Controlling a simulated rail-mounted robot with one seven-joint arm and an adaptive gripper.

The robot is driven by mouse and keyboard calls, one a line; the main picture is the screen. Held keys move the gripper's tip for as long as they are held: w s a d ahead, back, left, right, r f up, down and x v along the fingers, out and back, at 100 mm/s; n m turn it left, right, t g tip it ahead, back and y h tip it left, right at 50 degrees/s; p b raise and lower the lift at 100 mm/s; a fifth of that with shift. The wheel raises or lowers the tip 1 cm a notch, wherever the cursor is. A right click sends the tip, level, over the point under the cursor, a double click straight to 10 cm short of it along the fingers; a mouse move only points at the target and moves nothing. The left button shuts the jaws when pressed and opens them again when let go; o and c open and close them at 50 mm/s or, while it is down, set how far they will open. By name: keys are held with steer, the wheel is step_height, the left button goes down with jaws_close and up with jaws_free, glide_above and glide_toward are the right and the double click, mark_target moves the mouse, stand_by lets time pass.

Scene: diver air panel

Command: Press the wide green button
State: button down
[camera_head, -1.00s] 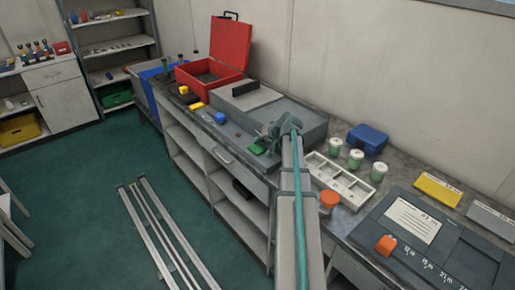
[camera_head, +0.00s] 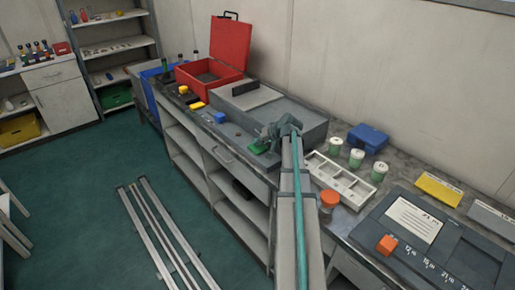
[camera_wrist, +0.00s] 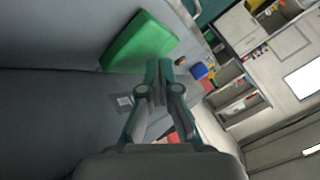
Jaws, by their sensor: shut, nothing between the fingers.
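The wide green button (camera_head: 259,148) is on the front of the grey panel box (camera_head: 305,125) on the bench. In the wrist view it is a green block (camera_wrist: 140,43) on a grey surface, up and to the left of the fingertips. My gripper (camera_head: 270,137) is at the button in the head view, and my arm covers part of the box. In the wrist view my gripper (camera_wrist: 158,68) is shut and empty, its fingertips close to the button's lower right edge. I cannot tell whether they touch it.
A blue button (camera_head: 220,117) and a yellow piece (camera_head: 197,105) sit left along the bench. An open red case (camera_head: 215,68) stands behind them. A white tray (camera_head: 338,180), several white-lidded jars and an orange-lidded jar (camera_head: 329,198) stand right of my arm.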

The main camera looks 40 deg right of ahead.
mark_target(259, 147)
steer(key=shift+f+b, duration=0.5)
steer(key=shift+f, duration=0.15)
stand_by(0.7)
stand_by(0.3)
steer(key=shift+r+p, duration=0.45)
steer(key=shift+r, duration=0.6)
steer(key=shift+r+p, duration=1.1)
steer(key=shift+r, duration=1.45)
